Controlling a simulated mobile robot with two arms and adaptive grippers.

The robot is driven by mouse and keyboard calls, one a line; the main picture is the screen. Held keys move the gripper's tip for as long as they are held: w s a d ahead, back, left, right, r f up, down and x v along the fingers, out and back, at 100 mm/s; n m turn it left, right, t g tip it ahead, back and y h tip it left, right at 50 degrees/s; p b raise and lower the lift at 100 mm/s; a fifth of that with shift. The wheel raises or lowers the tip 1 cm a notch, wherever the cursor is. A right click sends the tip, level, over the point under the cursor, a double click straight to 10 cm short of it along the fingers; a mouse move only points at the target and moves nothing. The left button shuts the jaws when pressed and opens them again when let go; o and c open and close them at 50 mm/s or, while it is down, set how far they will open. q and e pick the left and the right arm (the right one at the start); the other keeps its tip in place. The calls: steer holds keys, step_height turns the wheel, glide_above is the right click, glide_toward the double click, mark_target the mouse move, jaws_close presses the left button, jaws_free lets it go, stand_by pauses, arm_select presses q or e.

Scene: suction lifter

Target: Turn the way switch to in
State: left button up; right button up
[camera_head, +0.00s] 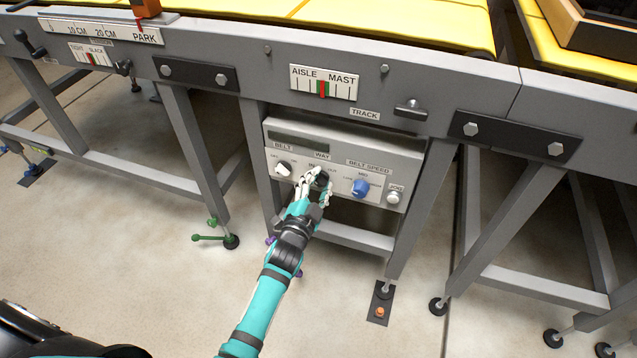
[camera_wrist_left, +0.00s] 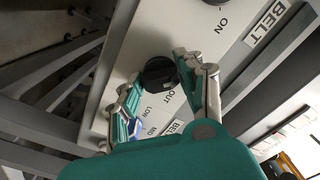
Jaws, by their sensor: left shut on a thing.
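The way switch is a black round knob (camera_head: 321,179) under the WAY label on the grey control panel (camera_head: 409,150). My left gripper (camera_head: 314,184) reaches up to the panel from below, its fingers on either side of this knob. In the left wrist view the black knob (camera_wrist_left: 158,73) sits between the two fingers of the gripper (camera_wrist_left: 160,82), beside the OUT label. The gripper is shut on the knob. The IN label is partly hidden by the fingers in the head view, and I cannot tell which way the knob points.
The belt knob (camera_head: 283,169) is left of the way switch; the blue belt speed knob (camera_head: 360,187) and a jog button (camera_head: 394,197) are to its right. The panel hangs under a grey conveyor frame (camera_head: 420,85). Frame legs stand on both sides, with open floor in front.

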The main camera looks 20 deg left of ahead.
arm_select(q)
steer(key=o, duration=1.1)
steer(key=shift+a, duration=0.1)
steer(key=shift+o, duration=0.2)
steer(key=shift+s, duration=0.1)
steer(key=s, duration=1.2)
steer(key=shift+a, duration=0.15)
steer(key=shift+w, duration=0.1)
